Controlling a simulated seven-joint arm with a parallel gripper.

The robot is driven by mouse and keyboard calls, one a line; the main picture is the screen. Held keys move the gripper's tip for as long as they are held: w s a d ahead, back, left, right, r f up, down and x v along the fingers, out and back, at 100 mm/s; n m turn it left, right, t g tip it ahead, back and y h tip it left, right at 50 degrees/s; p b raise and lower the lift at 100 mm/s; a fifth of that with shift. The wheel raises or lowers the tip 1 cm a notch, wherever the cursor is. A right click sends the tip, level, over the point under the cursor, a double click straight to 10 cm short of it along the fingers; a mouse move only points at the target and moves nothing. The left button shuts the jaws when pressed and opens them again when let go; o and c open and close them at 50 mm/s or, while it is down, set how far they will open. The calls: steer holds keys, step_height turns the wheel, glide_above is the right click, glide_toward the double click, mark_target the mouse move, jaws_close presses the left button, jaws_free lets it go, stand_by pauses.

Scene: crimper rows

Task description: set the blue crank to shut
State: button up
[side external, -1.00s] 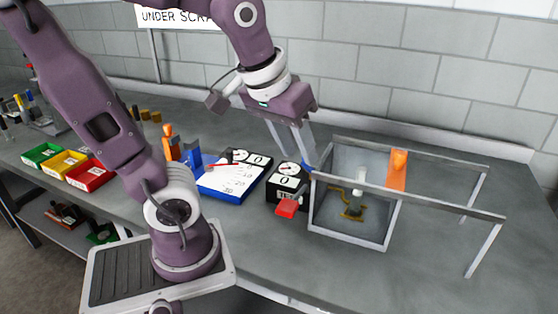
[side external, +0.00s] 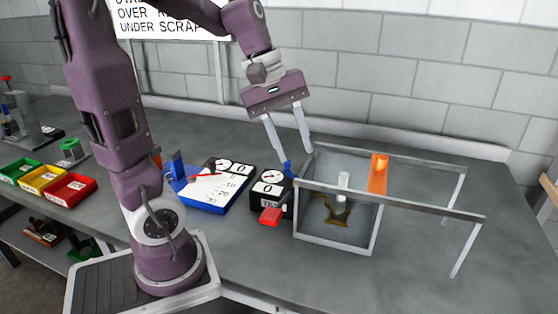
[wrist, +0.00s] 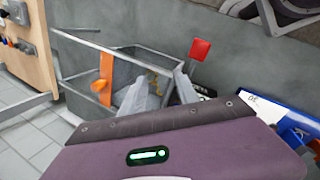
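A small blue part (side external: 288,168), which looks like the blue crank, shows at the near left corner of the grey open frame box (side external: 335,249), above the black dial unit (side external: 284,205). My gripper (side external: 296,158) points down at this corner with its two grey fingers apart. The left fingertip overlaps the blue part in the side view; I cannot tell if they touch. In the wrist view the fingers (wrist: 163,92) are also apart, and no blue part shows between them. The crank's full shape and setting are hard to make out.
Long rails run right from the box, with an orange upright part (side external: 378,176) on them. A red block (side external: 270,216) juts from the dial unit. A blue-edged board (side external: 207,205) lies to the left. Green, yellow and red bins (side external: 70,190) stand far left. Bench at right is clear.

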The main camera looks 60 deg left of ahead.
steer(key=w+a+f+n, duration=0.3)
steer(key=a+n, duration=0.3)
steer(key=a, duration=0.1)
steer(key=n, duration=0.7)
glide_toward(291, 173)
steer(key=shift+n+t, duration=0.3)
steer(key=x, duration=0.2)
steer(key=a+x, duration=0.1)
steer(key=x, duration=0.2)
steer(key=shift+w+f, duration=0.1)
steer(key=shift+f, duration=0.25)
jaws_close()
